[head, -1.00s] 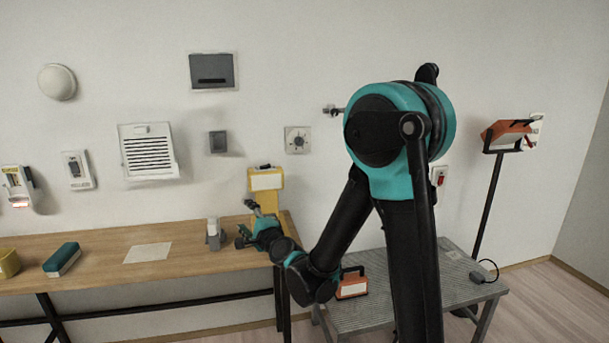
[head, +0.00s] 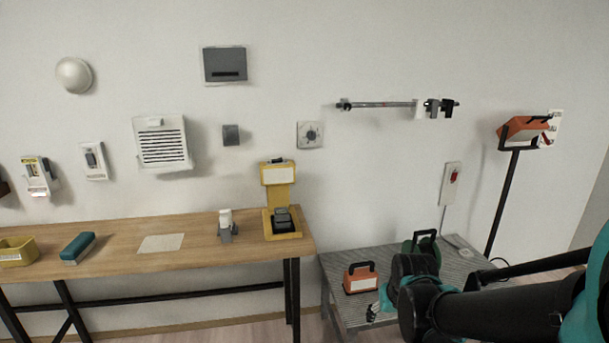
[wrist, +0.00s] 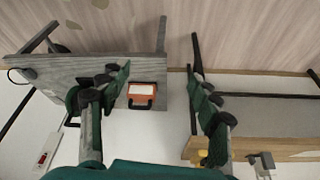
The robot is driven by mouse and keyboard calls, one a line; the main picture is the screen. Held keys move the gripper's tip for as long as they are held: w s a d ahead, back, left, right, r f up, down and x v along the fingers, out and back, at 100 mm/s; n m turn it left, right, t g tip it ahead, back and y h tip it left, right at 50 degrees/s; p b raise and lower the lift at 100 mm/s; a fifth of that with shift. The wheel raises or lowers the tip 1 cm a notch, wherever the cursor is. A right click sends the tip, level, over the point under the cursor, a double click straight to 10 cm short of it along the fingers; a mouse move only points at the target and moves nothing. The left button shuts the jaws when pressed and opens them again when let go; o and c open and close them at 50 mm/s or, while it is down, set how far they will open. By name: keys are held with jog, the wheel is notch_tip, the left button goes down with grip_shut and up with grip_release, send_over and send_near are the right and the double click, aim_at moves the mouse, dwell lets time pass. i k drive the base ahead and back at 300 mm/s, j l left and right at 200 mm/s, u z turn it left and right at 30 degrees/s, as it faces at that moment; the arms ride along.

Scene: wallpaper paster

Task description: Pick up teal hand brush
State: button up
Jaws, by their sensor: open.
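The teal hand brush (head: 77,247) lies on the left part of the wooden table (head: 120,262) in the head view, with a pale underside. I do not see it in the wrist view. My gripper (head: 375,312) is far to its right, low by the front of the grey bench. In the wrist view my gripper (wrist: 160,82) has its two fingers spread wide, with nothing between them in its grasp. An orange box shows beyond the gap.
The grey bench (head: 335,270) carries the orange handled box (head: 361,278) and a green handled item (head: 424,242), partly hidden by my arm. On the wooden table are a yellow tray (head: 18,252), a paper sheet (head: 161,243), a small grey-white device (head: 227,228) and a yellow stand (head: 278,190).

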aim_at(74, 254)
jog(key=u, duration=1.8)
